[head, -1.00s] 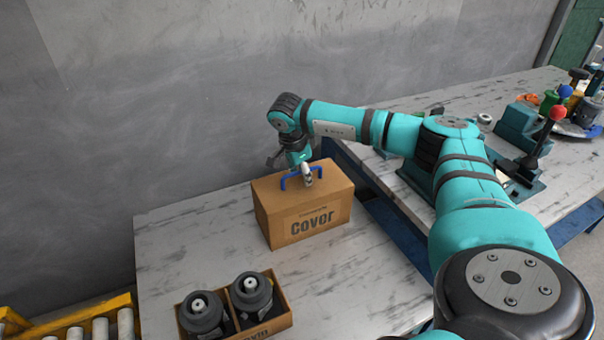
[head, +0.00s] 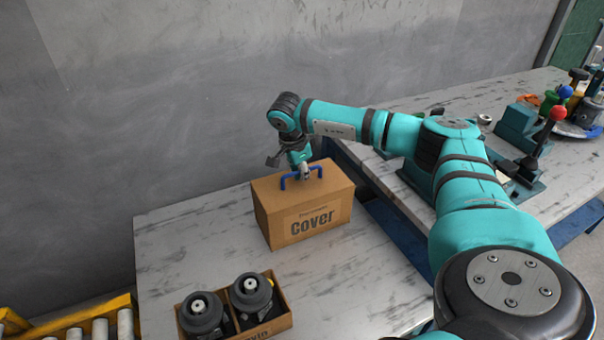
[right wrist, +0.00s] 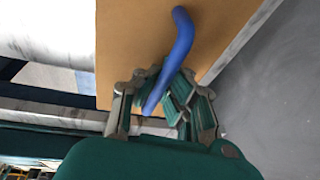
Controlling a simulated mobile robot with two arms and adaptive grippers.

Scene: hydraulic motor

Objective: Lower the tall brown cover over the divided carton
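The tall brown cover (head: 308,212), a box marked "Cover" with a blue handle (head: 301,174) on top, stands upright on the marbled table. The divided carton (head: 284,310) is at the front of that table, holding two dark motors (head: 250,292). My right gripper (head: 304,174) is at the top of the cover. In the right wrist view its fingers (right wrist: 160,85) lie on both sides of the blue handle (right wrist: 181,40) and appear shut on it. The cover's base seems to rest on the table. My left gripper is not in view.
A yellow roller conveyor (head: 75,325) is at the lower left. A grey wall stands behind the table. A second table at the right carries teal fixtures (head: 520,125) and a red-knobbed lever (head: 557,113). The table between cover and carton is clear.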

